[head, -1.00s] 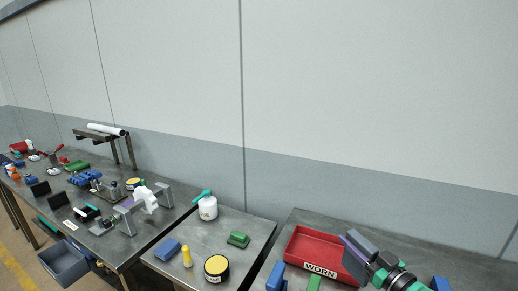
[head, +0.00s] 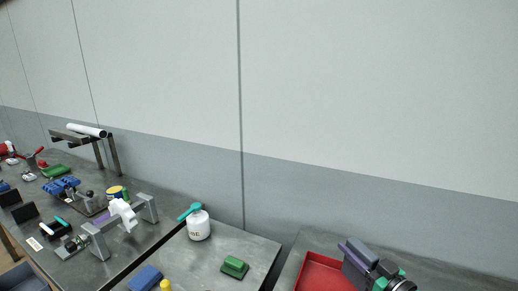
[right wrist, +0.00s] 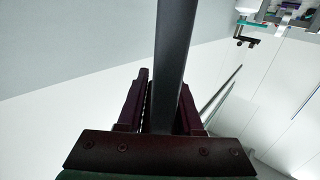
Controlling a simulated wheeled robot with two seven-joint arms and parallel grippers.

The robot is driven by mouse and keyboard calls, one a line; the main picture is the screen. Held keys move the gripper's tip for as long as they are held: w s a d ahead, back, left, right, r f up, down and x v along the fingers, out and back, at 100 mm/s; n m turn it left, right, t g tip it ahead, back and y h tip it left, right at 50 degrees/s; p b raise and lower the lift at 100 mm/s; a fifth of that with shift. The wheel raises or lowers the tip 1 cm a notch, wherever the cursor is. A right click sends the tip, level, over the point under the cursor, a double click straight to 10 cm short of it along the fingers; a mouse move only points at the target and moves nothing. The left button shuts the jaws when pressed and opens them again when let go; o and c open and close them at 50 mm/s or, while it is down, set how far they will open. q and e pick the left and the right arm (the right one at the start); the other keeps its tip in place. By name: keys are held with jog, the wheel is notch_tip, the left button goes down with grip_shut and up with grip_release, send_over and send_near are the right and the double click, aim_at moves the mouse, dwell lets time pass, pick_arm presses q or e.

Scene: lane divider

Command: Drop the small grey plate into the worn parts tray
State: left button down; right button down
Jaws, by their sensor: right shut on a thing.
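The worn parts tray (head: 312,261) is red and sits at the bottom of the head view, its lower part cut off by the edge. My right gripper (head: 356,254) is beside and partly in front of the tray's right part. It is shut on the small grey plate (head: 363,246). In the right wrist view the plate (right wrist: 174,60) stands as a long dark bar between the two fingers of the gripper (right wrist: 163,92). I cannot tell how high the plate is above the tray. My left gripper is not in view.
A white tub (head: 199,226) with a teal tool and a green block (head: 235,267) are on the middle table. A blue block (head: 145,278) is there too. A grey bracket (head: 120,228) and several parts crowd the left bench. A wall stands behind.

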jog(key=shift+r, duration=0.1)
jog(key=shift+s+r, duration=0.15)
jog(key=c, duration=0.6)
grip_release()
jog(key=shift+s, duration=0.15)
jog(key=shift+o, duration=0.6)
jog(key=shift+r, duration=0.1)
jog(key=shift+s+d+f, duration=0.1)
jog(key=shift+d+f, duration=0.05)
jog(key=shift+f, duration=0.1)
jog(key=v, duration=1.1)
jog(key=shift+s+r, duration=0.15)
jog(key=shift+r, duration=0.05)
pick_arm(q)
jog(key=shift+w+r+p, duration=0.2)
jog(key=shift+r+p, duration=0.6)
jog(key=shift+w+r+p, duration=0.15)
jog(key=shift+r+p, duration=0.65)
pick_arm(e)
jog(key=shift+v, duration=1.4)
